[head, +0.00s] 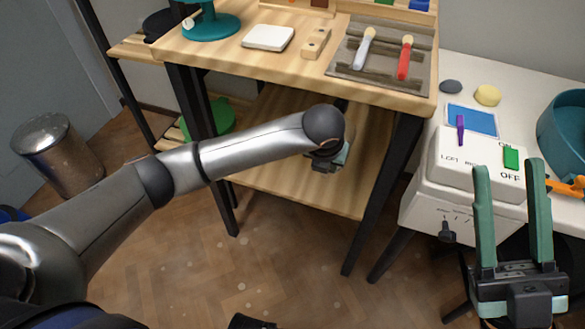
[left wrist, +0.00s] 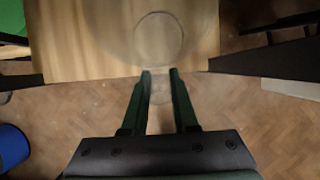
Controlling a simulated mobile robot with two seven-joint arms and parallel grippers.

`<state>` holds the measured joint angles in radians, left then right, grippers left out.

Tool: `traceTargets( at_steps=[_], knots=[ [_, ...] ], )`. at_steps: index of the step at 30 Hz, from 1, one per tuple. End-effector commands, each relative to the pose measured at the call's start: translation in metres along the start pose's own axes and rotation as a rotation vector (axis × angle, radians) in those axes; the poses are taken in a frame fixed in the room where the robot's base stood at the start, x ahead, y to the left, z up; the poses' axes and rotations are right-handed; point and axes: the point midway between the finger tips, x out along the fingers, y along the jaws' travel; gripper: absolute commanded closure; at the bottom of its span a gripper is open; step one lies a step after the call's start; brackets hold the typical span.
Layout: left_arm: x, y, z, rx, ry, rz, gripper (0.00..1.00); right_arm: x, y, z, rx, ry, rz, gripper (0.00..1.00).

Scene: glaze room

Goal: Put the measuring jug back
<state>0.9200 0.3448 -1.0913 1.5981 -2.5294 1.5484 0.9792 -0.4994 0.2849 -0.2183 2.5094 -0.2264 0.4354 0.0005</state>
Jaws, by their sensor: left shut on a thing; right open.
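In the left wrist view a clear, see-through measuring jug (left wrist: 160,40) shows as a faint round outline over the wooden lower shelf (left wrist: 80,45). My left gripper (left wrist: 160,72) is shut on its near side, with a see-through part between the fingers. Whether the jug rests on the shelf or hangs just above it, I cannot tell. In the head view my left arm reaches in under the bench top to the lower shelf (head: 285,195); its wrist hides the jug and most of the gripper. My right gripper (head: 509,168) is open and empty, in front of the white switch box (head: 440,185).
The bench top (head: 230,60) above the shelf holds a grey tray (head: 385,82) with two tools, a white block (head: 268,38) and a teal stand (head: 211,27). Dark bench legs (head: 383,195) flank the shelf. A green thing (head: 222,117) lies at its left. A bin (head: 57,155) stands far left.

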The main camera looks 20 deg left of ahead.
Motion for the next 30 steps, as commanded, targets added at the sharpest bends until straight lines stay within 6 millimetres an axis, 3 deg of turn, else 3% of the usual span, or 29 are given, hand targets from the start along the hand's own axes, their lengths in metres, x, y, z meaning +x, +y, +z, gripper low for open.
traceTargets(
  at_steps=[7, 12, 23, 30],
  knots=[
    [0.038, 0.058, 0.009, -0.004, 0.001, 0.004, 1.00, -0.013, -0.006, 0.013, 0.027, -0.007, 0.007, 0.55],
    [0.069, 0.082, 0.006, -0.001, 0.002, 0.001, 1.00, -0.021, -0.012, 0.021, 0.049, -0.011, 0.004, 0.55],
    [0.095, 0.102, 0.005, 0.001, 0.000, -0.002, 1.00, -0.027, -0.019, 0.027, 0.071, -0.014, -0.011, 0.55],
    [0.125, 0.106, -0.006, 0.003, 0.001, -0.003, 1.00, -0.035, -0.023, 0.036, 0.076, -0.020, -0.013, 0.55]
  ],
)
